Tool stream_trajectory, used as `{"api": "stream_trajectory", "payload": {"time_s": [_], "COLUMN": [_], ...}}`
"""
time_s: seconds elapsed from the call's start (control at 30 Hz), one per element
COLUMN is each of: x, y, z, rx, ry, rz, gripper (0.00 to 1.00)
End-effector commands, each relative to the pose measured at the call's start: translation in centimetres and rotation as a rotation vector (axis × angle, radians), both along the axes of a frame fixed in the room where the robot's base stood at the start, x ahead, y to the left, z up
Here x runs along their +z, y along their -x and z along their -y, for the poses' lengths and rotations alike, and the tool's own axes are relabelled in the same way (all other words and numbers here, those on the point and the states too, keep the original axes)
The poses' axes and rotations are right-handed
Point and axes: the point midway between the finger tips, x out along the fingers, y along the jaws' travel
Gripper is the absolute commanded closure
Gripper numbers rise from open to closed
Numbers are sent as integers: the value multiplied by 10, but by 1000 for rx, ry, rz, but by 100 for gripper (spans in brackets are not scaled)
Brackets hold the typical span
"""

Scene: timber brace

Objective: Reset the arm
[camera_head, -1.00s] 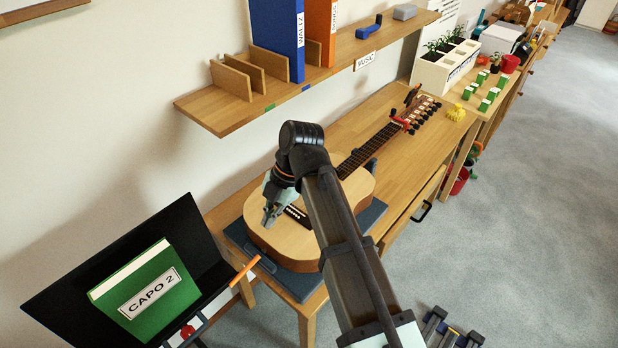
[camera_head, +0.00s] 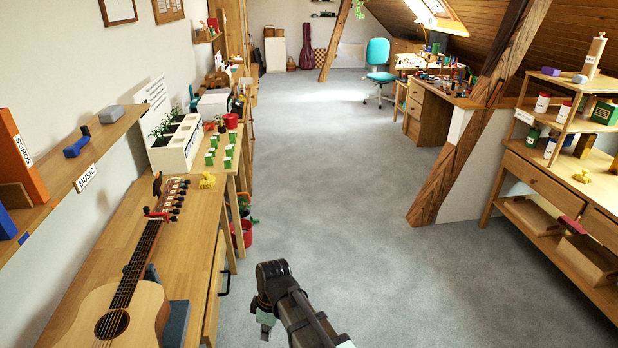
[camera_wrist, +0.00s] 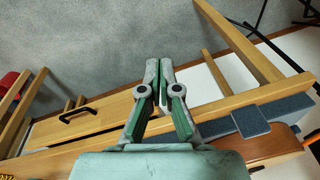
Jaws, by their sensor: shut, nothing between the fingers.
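My gripper (camera_wrist: 160,68) is shut and empty in the wrist view, its two fingertips together. In the head view my gripper (camera_head: 265,328) is at the bottom middle, over the open grey floor, to the right of the music table and apart from it. My arm is folded back towards the bottom edge of the head view.
The guitar (camera_head: 140,305) lies on a dark support on the wooden table (camera_head: 190,225) at left. The table's drawer handle (camera_wrist: 78,114) juts out. Timber braces (camera_head: 470,130) and a shelf unit (camera_head: 545,175) stand at right. The floor (camera_head: 340,190) between is clear.

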Motion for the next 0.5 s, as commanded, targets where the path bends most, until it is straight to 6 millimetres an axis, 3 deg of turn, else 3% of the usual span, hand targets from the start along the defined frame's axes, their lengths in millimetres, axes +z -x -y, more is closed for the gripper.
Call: {"api": "stream_trajectory", "payload": {"time_s": [0.03, 0.3, 0.5], "x": [-11, -59, -81], "y": [-5, -19, -11], "z": [32, 169, 243], "rx": [-121, -741, -1092], "ry": [20, 112, 155], "rz": [-5, -11, -12], "gripper": [100, 100, 100]}}
